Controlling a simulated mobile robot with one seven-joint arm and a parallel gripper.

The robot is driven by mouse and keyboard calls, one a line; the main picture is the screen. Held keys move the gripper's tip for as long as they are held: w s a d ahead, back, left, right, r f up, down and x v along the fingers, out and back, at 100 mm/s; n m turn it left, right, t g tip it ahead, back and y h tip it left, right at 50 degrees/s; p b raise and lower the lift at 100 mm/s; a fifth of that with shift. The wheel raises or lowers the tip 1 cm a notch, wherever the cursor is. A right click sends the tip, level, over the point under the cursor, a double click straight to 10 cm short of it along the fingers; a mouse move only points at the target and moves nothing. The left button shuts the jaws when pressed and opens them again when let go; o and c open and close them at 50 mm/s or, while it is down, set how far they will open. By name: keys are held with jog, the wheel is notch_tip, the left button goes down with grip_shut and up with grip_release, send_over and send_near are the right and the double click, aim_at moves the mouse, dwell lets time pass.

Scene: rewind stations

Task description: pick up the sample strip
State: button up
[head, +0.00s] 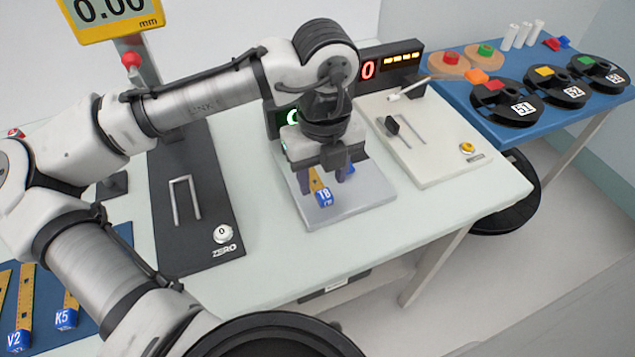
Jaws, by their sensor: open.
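The sample strip (323,198) is a yellow strip with a blue end block marked T8. It lies on the light grey plate (370,198) in the middle of the table. My gripper (332,174) is right over the plate and the strip, pointing down, with its fingers apart. The upper part of the strip is hidden behind the gripper. I cannot tell whether the fingers touch the strip. Two more strips, marked V2 (18,332) and K5 (67,310), lie on a blue mat at the lower left.
A black ZERO stand (190,235) with a wire bracket is left of the plate. A cream panel (440,165) with a slider and yellow button is to the right. A blue table (470,62) holds reels. The table front (400,245) is clear.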

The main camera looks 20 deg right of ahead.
aim_at(323, 194)
jog(key=shift+f, duration=1.25)
grip_shut()
jog(key=shift+r, duration=0.1)
